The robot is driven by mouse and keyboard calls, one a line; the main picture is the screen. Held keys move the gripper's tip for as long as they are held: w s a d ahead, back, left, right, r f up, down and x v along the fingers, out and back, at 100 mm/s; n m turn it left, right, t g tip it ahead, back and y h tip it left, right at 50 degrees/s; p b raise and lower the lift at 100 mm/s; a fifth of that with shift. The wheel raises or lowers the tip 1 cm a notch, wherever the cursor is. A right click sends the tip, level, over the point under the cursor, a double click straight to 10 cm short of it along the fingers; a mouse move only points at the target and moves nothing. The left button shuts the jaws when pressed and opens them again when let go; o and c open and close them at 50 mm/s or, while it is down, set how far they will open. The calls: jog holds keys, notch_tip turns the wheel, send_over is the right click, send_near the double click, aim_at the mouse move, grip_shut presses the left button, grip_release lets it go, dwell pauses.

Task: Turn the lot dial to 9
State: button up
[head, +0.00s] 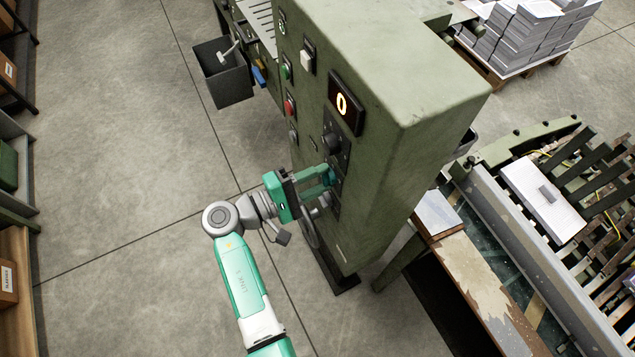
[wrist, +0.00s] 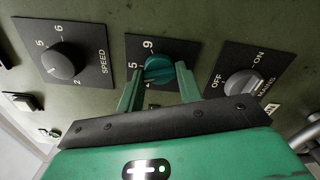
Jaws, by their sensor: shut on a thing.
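The middle dial (wrist: 158,68) has a teal-looking round knob on a black plate, with a 9 above it and a 5 at its left. Its name label is hidden behind my gripper, so I cannot read that it is the lot dial. My gripper (wrist: 158,76) has its two green fingers on either side of this knob and is shut on it. The way the knob points is hard to tell. In the head view my gripper (head: 328,174) reaches the front of the green cabinet (head: 385,120), and the fingers largely hide the dial.
The SPEED dial (wrist: 64,61) is left of the gripped dial and the OFF/ON MAINS dial (wrist: 243,83) is right of it, both close to my fingers. A lit display (head: 345,103) reads 0. A dark bin (head: 222,75) hangs at the cabinet's left. Open floor lies to the left.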

jog(key=m+b, duration=0.7)
jog(key=m, duration=0.1)
jog(key=shift+f+b, duration=0.3)
jog(key=m+b, duration=0.5)
jog(key=shift+b, duration=0.3)
jog(key=m+b, duration=0.2)
jog(key=shift+r+m, duration=0.25)
jog(key=shift+m, duration=0.15)
jog(key=shift+r+m+b, duration=0.1)
jog(key=shift+m+b, duration=0.2)
jog(key=shift+b, duration=0.1)
jog(key=o, duration=1)
